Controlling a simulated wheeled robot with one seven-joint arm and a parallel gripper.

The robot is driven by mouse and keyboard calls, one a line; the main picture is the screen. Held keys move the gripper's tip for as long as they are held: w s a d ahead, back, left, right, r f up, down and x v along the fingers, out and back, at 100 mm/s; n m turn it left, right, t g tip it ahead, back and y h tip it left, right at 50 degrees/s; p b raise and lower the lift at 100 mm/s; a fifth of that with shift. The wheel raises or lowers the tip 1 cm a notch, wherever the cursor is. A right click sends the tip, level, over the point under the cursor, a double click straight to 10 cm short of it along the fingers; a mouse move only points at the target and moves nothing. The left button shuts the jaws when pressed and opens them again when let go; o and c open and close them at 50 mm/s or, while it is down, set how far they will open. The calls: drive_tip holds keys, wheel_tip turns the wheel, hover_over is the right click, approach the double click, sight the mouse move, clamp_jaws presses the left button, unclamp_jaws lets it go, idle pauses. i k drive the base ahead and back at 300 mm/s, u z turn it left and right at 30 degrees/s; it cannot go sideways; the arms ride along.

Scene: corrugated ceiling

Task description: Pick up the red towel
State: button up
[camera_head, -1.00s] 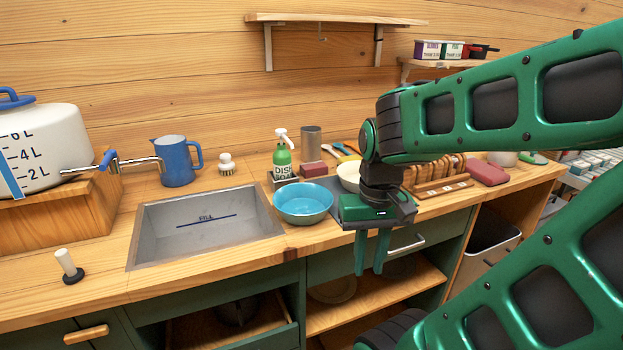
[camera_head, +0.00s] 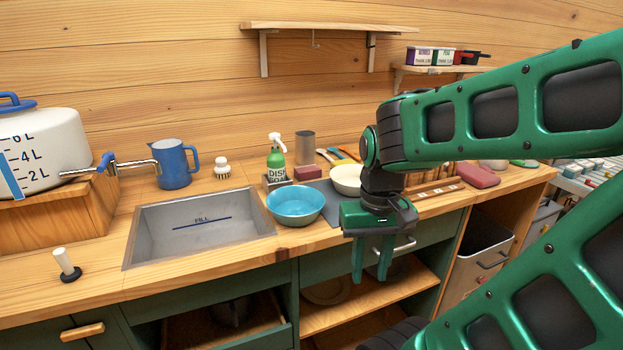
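A dark red, folded, soft-looking item (camera_head: 478,176), which seems to be the red towel, lies on the wooden counter at the right, beyond my arm. My gripper (camera_head: 371,276) points down in front of the counter's front edge, left of the towel and nearer to me. Its two green fingers are apart with nothing between them. My forearm passes close above the towel in the picture, but the towel stays visible.
A blue bowl (camera_head: 295,207) and a white bowl (camera_head: 346,180) stand near my gripper. A soap bottle (camera_head: 276,160), a small red block (camera_head: 305,173) and a wooden rack (camera_head: 437,189) are on the counter. The sink (camera_head: 200,225) is at left. Open shelves lie below.

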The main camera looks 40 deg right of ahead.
sight(313, 173)
drive_tip(key=k, duration=1.05)
drive_tip(key=z, duration=0.7)
drive_tip(key=i, duration=1.9)
drive_tip(key=u, duration=0.2)
